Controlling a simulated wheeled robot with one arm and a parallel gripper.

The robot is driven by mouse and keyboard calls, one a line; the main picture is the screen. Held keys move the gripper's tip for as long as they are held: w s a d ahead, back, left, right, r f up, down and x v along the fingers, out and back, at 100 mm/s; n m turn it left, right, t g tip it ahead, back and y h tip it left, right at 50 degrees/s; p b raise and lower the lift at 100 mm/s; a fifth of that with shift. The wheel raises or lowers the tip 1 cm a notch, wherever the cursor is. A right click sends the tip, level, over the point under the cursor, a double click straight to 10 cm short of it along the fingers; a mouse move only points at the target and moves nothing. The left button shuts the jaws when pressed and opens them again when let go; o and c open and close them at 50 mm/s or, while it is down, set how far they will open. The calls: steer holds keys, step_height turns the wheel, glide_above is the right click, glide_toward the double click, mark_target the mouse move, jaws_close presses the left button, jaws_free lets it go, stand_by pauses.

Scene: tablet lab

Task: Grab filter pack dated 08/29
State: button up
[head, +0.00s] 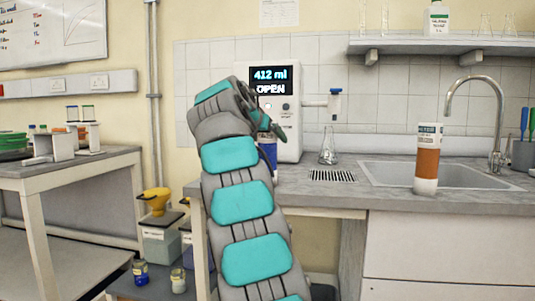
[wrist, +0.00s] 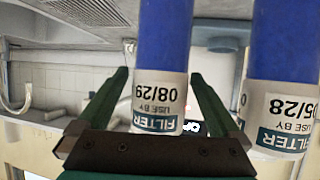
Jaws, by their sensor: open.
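The filter pack dated 08/29 (wrist: 160,70) is a blue cylinder with a white label reading "FILTER USE BY 08/29", upside down in the wrist view. It lies between the two green fingers of my gripper (wrist: 158,76), which are open, with a visible gap on each side. A second blue filter pack dated 05/28 (wrist: 285,60) is just to the right, outside the fingers. In the head view my gripper (head: 271,128) is in front of the white machine, and part of a blue cylinder (head: 269,154) shows beside it; its date cannot be read there.
The white machine (head: 287,144) displays "412 ml" and "OPEN". A glass flask (head: 328,150) stands to its right. A brown and white cartridge (head: 427,165) stands at the front edge of the sink (head: 460,175). A side bench (head: 65,170) with labware is at the left.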

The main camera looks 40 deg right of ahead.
steer(key=shift+c, duration=0.2)
jaws_close()
stand_by(0.6)
